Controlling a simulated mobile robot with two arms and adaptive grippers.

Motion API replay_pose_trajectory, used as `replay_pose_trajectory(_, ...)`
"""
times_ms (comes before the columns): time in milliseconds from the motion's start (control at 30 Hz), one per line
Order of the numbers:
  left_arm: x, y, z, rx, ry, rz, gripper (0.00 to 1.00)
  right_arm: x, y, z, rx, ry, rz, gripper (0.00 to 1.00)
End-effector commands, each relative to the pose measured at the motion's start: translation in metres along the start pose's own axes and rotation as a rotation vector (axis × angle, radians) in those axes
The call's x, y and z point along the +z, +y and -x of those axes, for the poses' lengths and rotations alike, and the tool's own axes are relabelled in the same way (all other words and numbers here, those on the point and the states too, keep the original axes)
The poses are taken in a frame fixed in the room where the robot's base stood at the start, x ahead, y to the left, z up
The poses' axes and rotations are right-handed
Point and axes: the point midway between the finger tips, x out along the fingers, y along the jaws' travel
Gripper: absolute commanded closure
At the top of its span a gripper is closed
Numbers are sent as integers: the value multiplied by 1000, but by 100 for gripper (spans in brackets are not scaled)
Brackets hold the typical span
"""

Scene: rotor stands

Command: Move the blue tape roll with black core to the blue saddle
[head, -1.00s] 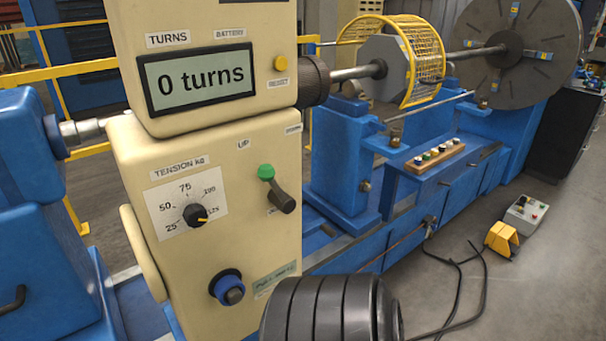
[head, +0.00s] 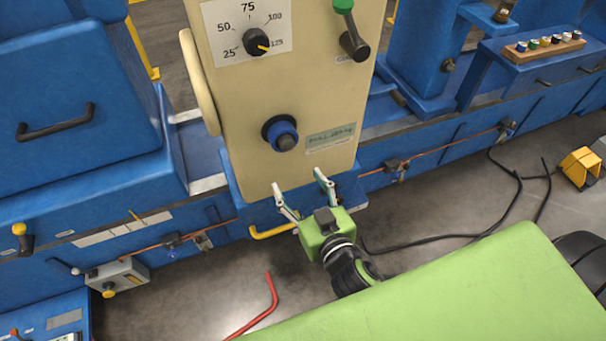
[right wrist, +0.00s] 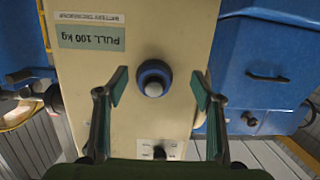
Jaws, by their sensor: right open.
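A blue ring with a dark core (head: 281,133) sits on the front of a cream control box (head: 300,80). It is the only blue round piece with a black core I can make out clearly, and I cannot tell whether it is a tape roll or a knob. It also shows in the right wrist view (right wrist: 153,78), between the fingers in the picture. My right gripper (head: 297,182) is open and empty, in front of the box's lower part. Its fingers also show in the right wrist view (right wrist: 158,75). I cannot tell which blue part is the saddle. My left gripper is not in view.
A wooden strip with several small coloured pieces (head: 545,45) lies on a blue ledge at right. A blue block with a black handle (head: 60,120) stands at left. Black cables (head: 480,232) and a yellow pedal (head: 580,167) are on the floor.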

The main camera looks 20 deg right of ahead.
Motion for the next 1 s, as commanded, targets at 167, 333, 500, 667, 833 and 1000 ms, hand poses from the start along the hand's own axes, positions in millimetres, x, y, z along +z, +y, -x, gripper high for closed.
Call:
replay_pose_trajectory(167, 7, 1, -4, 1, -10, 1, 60, -44, 6, 8, 18, 84, -18, 39)
replay_pose_trajectory(333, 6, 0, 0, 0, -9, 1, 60, -51, 7, -1, 20, 95, -20, 39)
replay_pose_trajectory(500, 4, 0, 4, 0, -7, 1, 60, -54, 7, -24, 18, 95, -18, 39)
replay_pose_trajectory(667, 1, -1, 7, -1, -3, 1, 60, -55, 8, -48, 19, 94, -20, 39)
replay_pose_trajectory(833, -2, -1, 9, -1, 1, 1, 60, -56, 9, -70, 20, 94, -20, 39)
replay_pose_trajectory(1000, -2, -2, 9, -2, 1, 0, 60, -57, 9, -84, 20, 92, -20, 39)
